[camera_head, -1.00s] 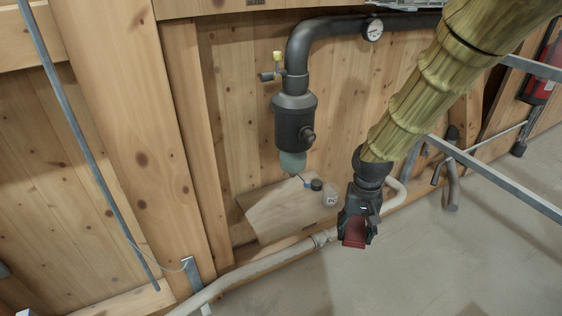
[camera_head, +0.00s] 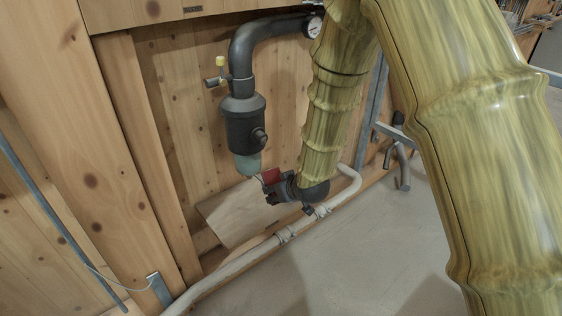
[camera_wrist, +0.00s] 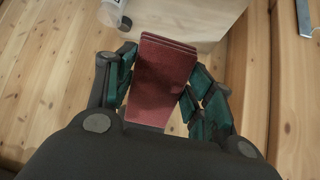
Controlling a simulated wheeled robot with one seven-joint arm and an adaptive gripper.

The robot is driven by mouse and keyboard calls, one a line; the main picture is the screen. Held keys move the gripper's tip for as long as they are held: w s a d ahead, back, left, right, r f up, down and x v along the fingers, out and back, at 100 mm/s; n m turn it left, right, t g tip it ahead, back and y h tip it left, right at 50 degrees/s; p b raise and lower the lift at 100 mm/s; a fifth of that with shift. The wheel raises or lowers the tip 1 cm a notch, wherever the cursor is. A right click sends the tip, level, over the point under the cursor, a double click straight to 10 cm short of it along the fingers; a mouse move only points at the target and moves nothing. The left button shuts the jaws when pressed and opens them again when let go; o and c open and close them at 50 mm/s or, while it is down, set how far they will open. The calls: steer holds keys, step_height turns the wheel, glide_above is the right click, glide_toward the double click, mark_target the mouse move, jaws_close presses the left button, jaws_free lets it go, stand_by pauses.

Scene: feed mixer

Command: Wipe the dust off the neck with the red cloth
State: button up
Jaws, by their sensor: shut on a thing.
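The red cloth (camera_head: 271,175) is folded flat and held in my gripper (camera_head: 278,186), which is shut on it. The wrist view shows the cloth (camera_wrist: 160,75) between the two green-padded fingers (camera_wrist: 160,95), its end sticking out past them. A black pipe fitting (camera_head: 245,121) with a pale green lower end (camera_head: 248,163) hangs on the wooden wall. I cannot tell which part of it is the neck, and no dust is clear. The cloth is just below and right of the pale green end; I cannot tell if they touch.
A wooden board (camera_head: 232,214) lies below the fitting. A clear jar (camera_wrist: 112,12) shows at the wrist view's top edge. A pale pipe (camera_head: 262,252) runs along the wall's foot. The floor in front is free.

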mark_target(275, 176)
steer(key=r+t+y, duration=0.1)
steer(key=w+r+n+t+y, duration=0.1)
steer(key=w+r+t+y, duration=0.1)
steer(key=shift+w+a+r+n+y+p, duration=0.2)
steer(key=shift+a+n+y+p, duration=0.1)
steer(key=shift+y+p, duration=0.1)
steer(key=r+t+y, duration=0.2)
steer(key=r, duration=0.1)
steer(key=d+r, duration=0.1)
steer(key=r, duration=0.1)
steer(key=shift+n+t+y+p, duration=0.3)
steer(key=shift+t+y+p, duration=0.1)
steer(key=shift+r, duration=0.35)
steer(key=shift+x, duration=2.9)
steer(key=shift+b+x, duration=0.3)
steer(key=shift+x, duration=0.65)
steer(key=shift+w+d+r, duration=0.1)
steer(key=shift+r, duration=0.05)
steer(key=w+d, duration=0.2)
steer(key=d, duration=0.1)
steer(key=shift+w, duration=0.15)
steer(key=shift+a, duration=0.1)
